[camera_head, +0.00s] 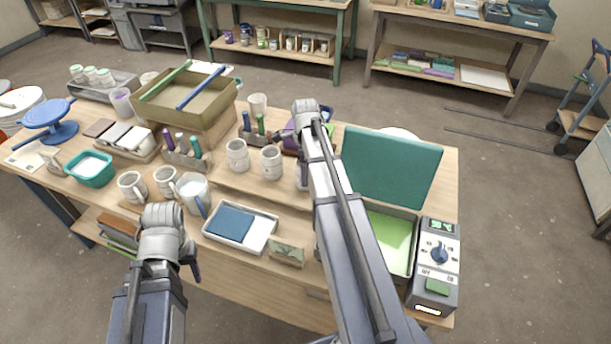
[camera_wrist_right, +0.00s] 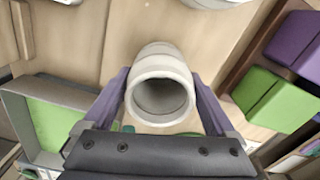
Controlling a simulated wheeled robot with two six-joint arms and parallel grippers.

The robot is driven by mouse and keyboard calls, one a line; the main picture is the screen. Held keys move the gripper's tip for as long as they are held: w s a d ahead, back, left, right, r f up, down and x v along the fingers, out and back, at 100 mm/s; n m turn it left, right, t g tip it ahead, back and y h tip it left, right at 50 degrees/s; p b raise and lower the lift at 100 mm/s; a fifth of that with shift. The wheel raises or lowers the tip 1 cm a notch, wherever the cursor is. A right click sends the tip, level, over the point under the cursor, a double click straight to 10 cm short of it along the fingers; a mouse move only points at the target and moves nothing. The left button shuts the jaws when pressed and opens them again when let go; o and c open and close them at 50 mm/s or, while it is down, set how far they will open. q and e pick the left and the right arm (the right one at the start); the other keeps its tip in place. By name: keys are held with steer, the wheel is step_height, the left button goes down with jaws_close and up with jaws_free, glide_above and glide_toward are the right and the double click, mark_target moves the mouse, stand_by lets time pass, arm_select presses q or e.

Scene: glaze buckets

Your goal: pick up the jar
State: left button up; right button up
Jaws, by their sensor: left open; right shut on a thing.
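A pale grey, round-mouthed jar (camera_wrist_right: 160,88) sits between the two purple fingers of my right gripper (camera_wrist_right: 160,100) in the right wrist view. The fingers are shut on its sides, and its open mouth faces the camera. My left gripper (camera_head: 192,238) is open and empty at the table's front edge, near a white mug (camera_head: 196,187).
Two pale jars (camera_head: 237,156) (camera_head: 271,162) stand left of my right arm. A white tray with a blue tile (camera_head: 229,223) lies in front. A teal-lidded case (camera_head: 391,168) and a control box (camera_head: 437,258) stand at right. Mugs, a teal tub (camera_head: 91,170) and boxes crowd the left.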

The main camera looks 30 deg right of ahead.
steer(key=shift+c, duration=1.2)
step_height(320, 180, up, 10)
steer(key=p, duration=1)
steer(key=shift+r, duration=0.1)
steer(key=shift+f+b, duration=0.65)
steer(key=shift+f, duration=0.05)
